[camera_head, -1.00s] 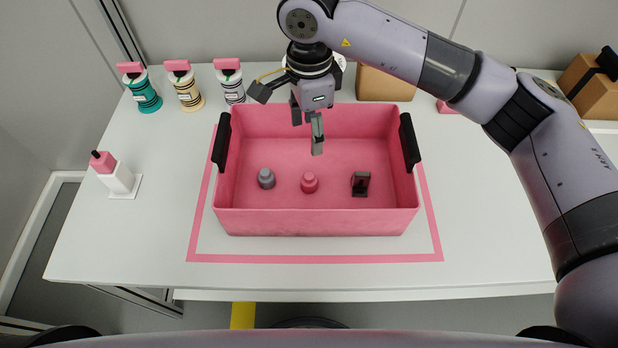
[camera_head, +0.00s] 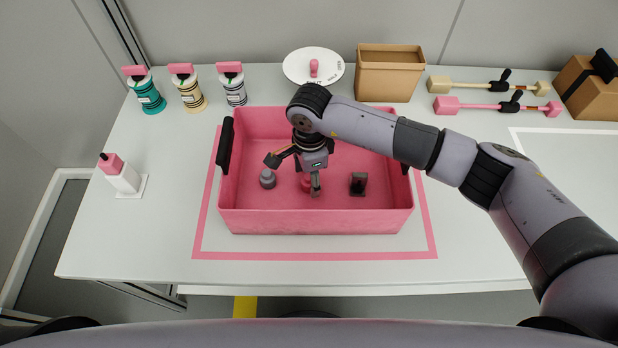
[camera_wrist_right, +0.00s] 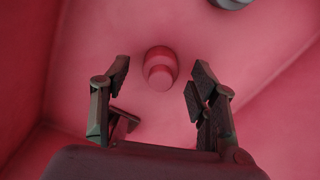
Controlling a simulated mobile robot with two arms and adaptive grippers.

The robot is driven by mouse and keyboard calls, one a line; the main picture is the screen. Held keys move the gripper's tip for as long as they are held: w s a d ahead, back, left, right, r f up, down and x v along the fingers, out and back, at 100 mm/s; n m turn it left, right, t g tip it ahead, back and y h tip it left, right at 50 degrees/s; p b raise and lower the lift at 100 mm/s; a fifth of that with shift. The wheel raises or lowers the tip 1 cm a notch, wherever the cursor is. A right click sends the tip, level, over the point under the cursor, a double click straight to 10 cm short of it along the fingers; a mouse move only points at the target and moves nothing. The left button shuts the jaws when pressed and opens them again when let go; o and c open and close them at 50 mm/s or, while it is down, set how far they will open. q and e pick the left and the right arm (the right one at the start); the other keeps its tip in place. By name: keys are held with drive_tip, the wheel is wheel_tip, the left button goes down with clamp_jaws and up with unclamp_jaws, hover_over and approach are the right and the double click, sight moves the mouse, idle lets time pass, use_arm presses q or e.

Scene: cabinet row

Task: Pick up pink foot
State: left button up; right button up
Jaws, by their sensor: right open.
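The pink foot (camera_wrist_right: 160,68) is a small rounded, stepped piece on the floor of the pink bin (camera_head: 250,222). In the head view the foot (camera_head: 305,185) is mostly hidden behind my right gripper (camera_head: 311,188). In the right wrist view my right gripper (camera_wrist_right: 158,85) is open, its two fingers apart on either side of the foot's line, with the foot a little beyond the fingertips. Nothing is between the fingers. My left gripper is out of view.
A grey foot (camera_head: 267,178) stands left in the bin and a dark clip-like part (camera_head: 358,184) right. Bin walls surround the gripper. Behind are a white disc (camera_head: 300,65), a cardboard box (camera_head: 390,75) and a pink-ended rod (camera_head: 480,106). The table's front strip is clear.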

drive_tip(key=shift+f, duration=0.35)
drive_tip(key=shift+c, duration=0.2)
drive_tip(key=c, duration=1.3)
